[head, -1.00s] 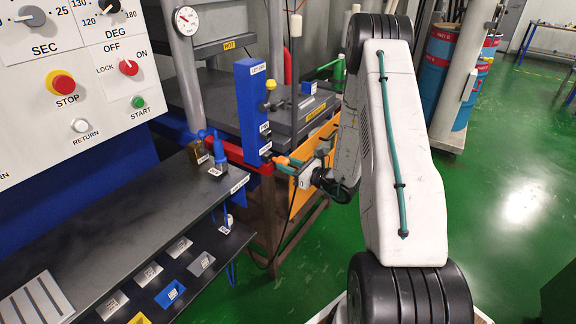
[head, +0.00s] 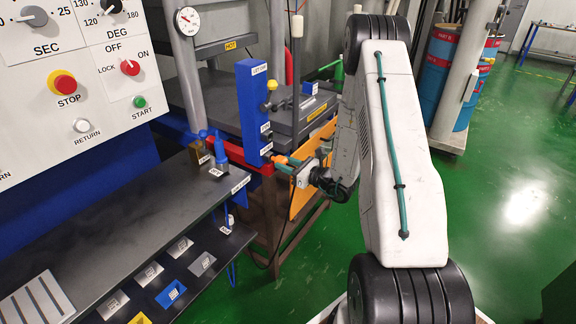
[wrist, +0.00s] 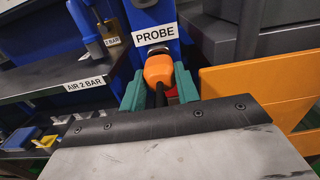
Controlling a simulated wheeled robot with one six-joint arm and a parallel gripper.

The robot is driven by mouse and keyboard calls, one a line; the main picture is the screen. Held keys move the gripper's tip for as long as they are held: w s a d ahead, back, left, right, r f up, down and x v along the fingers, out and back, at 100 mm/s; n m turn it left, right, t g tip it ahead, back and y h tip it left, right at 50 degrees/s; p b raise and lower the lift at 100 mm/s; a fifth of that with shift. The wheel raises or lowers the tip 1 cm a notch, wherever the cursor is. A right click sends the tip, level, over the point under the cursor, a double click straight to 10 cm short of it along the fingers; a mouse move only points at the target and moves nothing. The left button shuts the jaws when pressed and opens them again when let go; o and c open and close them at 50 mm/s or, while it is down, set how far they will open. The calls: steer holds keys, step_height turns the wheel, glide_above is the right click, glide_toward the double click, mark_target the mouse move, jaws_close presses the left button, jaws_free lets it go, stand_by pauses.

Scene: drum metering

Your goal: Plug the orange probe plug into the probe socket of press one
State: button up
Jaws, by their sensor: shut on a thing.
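The orange probe plug (wrist: 158,70) is between the green fingers of my gripper (wrist: 159,88) in the wrist view, with its dark cable end toward me. My gripper (head: 289,163) shows in the head view right beside the blue post (head: 252,110), with the orange plug (head: 281,159) pointing at the post's lower part. In the wrist view the plug's far end is just below the white PROBE label (wrist: 155,35). The socket itself is hidden behind the plug, so I cannot tell whether the plug is seated in it.
A grey shelf (head: 130,220) with an AIR 2 BAR label is at the left. A blue air fitting (head: 219,150) stands on its far corner. An orange panel (wrist: 250,90) is close on the right. A red bar (head: 238,154) runs by the post.

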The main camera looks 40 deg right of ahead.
mark_target(286, 164)
steer(key=shift+x, duration=1.1)
steer(key=o, duration=1.2)
steer(key=v, duration=0.7)
steer(key=shift+s+d, duration=0.1)
steer(key=shift+s, duration=0.25)
